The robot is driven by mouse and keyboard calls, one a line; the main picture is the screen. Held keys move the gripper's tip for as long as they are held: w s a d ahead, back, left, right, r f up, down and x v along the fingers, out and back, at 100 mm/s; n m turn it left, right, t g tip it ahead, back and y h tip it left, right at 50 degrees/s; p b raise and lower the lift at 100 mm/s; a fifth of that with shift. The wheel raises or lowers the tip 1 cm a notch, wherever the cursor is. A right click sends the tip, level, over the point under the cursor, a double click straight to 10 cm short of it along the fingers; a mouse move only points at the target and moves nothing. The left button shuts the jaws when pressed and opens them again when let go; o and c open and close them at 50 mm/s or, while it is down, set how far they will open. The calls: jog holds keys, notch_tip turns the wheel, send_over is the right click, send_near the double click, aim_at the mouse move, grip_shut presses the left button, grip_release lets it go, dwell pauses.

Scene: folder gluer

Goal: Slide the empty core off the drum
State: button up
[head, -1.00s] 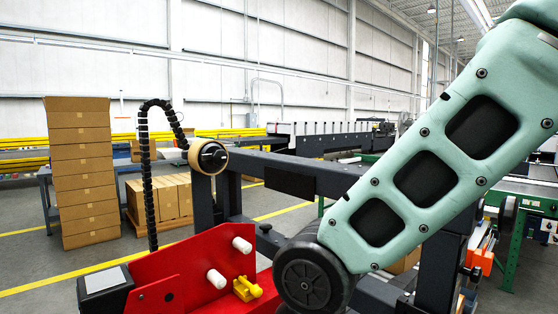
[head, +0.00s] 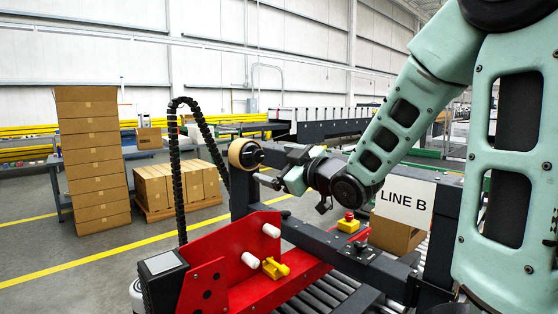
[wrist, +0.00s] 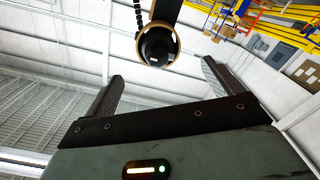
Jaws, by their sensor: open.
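The empty core (head: 236,152) is a tan cardboard ring. It sits around the black drum (head: 253,155) at the top of a dark post, left of centre in the head view. In the wrist view the core (wrist: 178,46) shows as a thin tan rim around the dark drum face (wrist: 156,46), at top centre. My gripper (head: 273,167) is just right of the drum in the head view, apart from the core. In the wrist view my gripper (wrist: 163,70) is open and empty, with the drum beyond and roughly between its fingertips.
A red machine panel (head: 225,275) with white rollers and a yellow part stands in front. A black cable chain (head: 177,165) arches left of the drum. A red button on a yellow box (head: 348,223) and a LINE B sign (head: 404,206) are to the right. Stacked cartons (head: 95,165) stand left.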

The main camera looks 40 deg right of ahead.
aim_at(251, 165)
jog(key=shift+w+r+p, duration=0.3)
jog(key=shift+w+p, duration=0.1)
jog(key=shift+p, duration=0.8)
jog(key=shift+w+p, duration=0.3)
jog(key=shift+p, duration=0.55)
jog(key=w+p, duration=0.1)
jog(key=p, duration=0.3)
jog(key=shift+d+f, duration=0.1)
jog(key=w+p, duration=0.2)
jog(key=shift+p, duration=0.3)
jog(key=shift+w+f, duration=0.1)
jog(key=shift+w, duration=0.25)
jog(key=shift+w+p, duration=0.65)
jog(key=shift+w, duration=2.4)
